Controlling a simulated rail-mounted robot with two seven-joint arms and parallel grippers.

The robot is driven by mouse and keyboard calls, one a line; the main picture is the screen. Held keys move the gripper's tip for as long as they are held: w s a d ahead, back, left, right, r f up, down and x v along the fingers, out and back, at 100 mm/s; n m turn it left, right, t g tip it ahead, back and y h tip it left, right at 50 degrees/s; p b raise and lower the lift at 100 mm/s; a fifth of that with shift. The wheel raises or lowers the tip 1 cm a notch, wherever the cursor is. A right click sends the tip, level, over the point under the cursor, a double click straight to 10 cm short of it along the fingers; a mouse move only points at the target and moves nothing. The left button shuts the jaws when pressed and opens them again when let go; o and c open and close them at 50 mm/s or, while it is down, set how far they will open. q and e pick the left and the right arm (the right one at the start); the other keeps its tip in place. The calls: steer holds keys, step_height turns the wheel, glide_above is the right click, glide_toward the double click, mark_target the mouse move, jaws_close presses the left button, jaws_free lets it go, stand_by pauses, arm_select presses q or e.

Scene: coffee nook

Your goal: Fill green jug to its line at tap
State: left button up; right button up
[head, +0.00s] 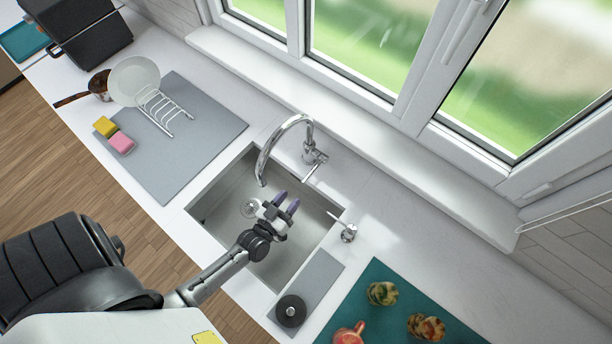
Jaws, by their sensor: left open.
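The chrome tap (298,120) arches over the steel sink (222,188), with its lever (313,170) on the right of its base. No water stream shows from the spout. My left gripper (286,205) is open and empty, with purple fingertips, over the sink to the right of the spout end. I cannot make out a green jug in this view. My right gripper is not in view.
A chrome dispenser (348,234) stands right of the sink. A black round object (290,311) sits on a grey mat. A teal mat (378,276) holds two patterned cups (382,293) (426,327) and a red mug (348,334). Left are a dish rack (163,108) and sponges (121,143).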

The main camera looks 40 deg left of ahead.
mark_target(306, 177)
arm_select(q)
steer(key=w, duration=0.2)
steer(key=w+b, duration=0.1)
steer(key=w, duration=0.2)
steer(key=w+a+b, duration=0.1)
steer(key=w, duration=0.2)
steer(key=shift+w+a, duration=0.1)
steer(key=shift+w, duration=0.45)
steer(key=shift+c, duration=0.4)
steer(key=c, duration=0.6)
jaws_close()
